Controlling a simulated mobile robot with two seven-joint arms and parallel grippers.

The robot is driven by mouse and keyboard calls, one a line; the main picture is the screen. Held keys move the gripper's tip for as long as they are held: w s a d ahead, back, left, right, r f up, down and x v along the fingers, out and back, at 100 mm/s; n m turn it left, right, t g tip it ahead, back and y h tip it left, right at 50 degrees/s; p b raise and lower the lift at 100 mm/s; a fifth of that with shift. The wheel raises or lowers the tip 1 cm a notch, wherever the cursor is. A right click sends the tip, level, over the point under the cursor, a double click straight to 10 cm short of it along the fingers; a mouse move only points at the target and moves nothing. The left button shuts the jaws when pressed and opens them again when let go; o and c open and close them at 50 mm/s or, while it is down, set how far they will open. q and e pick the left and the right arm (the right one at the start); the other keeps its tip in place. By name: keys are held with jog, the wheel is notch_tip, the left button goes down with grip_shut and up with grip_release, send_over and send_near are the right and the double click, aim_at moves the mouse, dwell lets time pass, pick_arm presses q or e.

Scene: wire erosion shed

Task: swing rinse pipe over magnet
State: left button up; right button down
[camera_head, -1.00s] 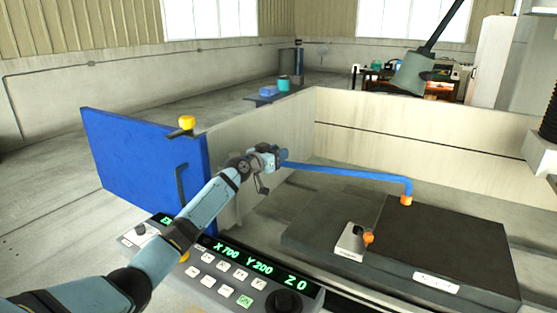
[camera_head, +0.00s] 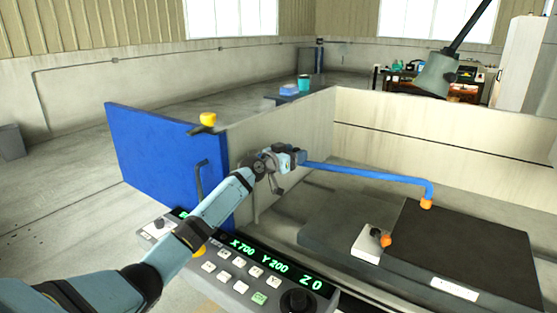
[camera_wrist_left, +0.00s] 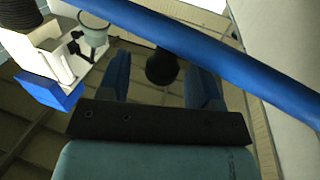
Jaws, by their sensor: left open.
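The blue rinse pipe (camera_head: 370,174) runs rightward from beside my left gripper and bends down to an orange nozzle (camera_head: 427,203). In the head view the nozzle appears at the back left part of a dark flat block (camera_head: 465,250) with a white label, which looks like the magnet. My left gripper (camera_head: 296,158) is open at the pipe's left end. In the left wrist view the pipe (camera_wrist_left: 215,55) crosses the upper right, outside the open fingers (camera_wrist_left: 158,68). A dark round thing shows between the fingers; I cannot tell what it is. My right gripper is not in view.
A blue panel (camera_head: 160,160) with a handle and yellow knob stands left of my arm. A control console (camera_head: 245,268) lies in front. Pale tank walls (camera_head: 440,120) enclose the back.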

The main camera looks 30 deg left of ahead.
pick_arm(q)
jog(key=v, duration=1.2)
jog(key=shift+s, duration=0.3)
jog(key=shift+a, duration=0.1)
